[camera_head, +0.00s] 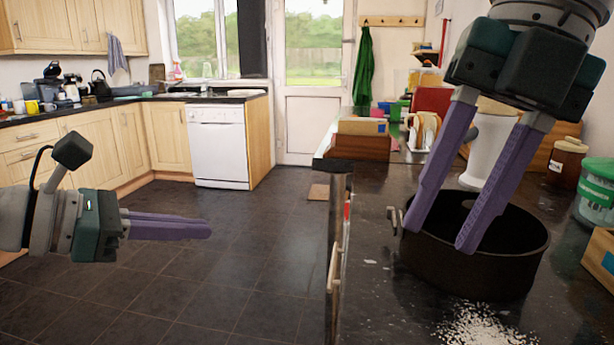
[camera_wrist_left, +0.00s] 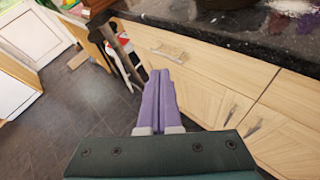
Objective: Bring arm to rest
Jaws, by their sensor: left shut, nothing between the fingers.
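My left gripper (camera_head: 208,228) reaches in from the left of the head view, over the open floor and clear of the counter. Its purple fingers lie level, pressed together and empty. In the left wrist view its fingers (camera_wrist_left: 160,75) are also together, in front of wooden drawer fronts below the counter. My right gripper (camera_head: 437,238) comes down from the top right with its two fingers apart. Its fingertips are at the near part of a black round pot (camera_head: 490,270); I cannot tell whether they touch it. Nothing shows between them.
The dark granite counter (camera_head: 375,310) fills the right, with white grains (camera_head: 485,328) spilled in front of the pot. The tiled floor (camera_head: 240,280) is free.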

